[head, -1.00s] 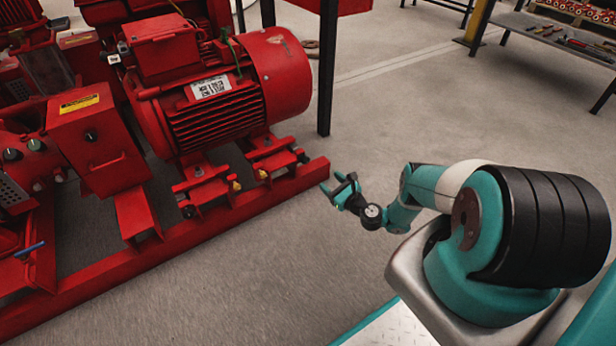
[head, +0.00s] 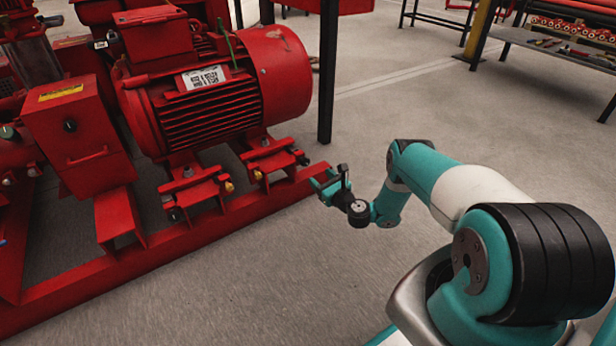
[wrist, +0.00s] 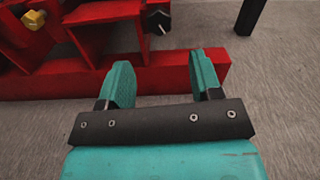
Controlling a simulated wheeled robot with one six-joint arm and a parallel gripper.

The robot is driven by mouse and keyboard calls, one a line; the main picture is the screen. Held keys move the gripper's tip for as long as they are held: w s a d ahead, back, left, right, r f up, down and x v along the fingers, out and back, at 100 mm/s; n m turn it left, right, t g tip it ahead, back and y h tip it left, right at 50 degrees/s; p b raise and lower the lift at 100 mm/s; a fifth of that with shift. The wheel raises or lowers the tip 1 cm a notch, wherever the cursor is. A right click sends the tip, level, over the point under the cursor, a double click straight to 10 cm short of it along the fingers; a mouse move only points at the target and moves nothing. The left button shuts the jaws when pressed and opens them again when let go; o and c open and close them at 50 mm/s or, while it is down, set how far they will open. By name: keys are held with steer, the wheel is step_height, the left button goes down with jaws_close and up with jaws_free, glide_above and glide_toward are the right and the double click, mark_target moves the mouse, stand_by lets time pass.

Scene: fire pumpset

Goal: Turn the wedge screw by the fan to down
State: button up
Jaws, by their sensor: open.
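The red motor (head: 205,85) has its rounded fan cover (head: 280,75) at its right end. Below the cover, a black wedge screw (head: 301,157) sits at the end of the right-hand red foot mount (head: 270,157). A yellow knob (head: 258,175) is on the same mount. It also shows in the wrist view (wrist: 34,19). My gripper (head: 331,179) is open and empty near the right end of the red base rail, apart from the screw.
The red base rail (head: 190,236) crosses the wrist view (wrist: 60,84) beyond my fingers. A dark table leg (head: 327,80) stands behind the rail's end. Another foot mount with a dark screw (head: 174,214) is to the left. The grey floor is clear in front.

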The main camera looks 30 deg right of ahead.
mark_target(307, 165)
steer(key=w+b, duration=0.3)
steer(key=b, duration=0.1)
steer(key=w+b, duration=0.4)
steer(key=shift+a+f, duration=0.15)
steer(key=shift+a, duration=0.05)
steer(key=shift+w+b, duration=0.3)
steer(key=shift+w, duration=0.3)
steer(key=c, duration=0.9)
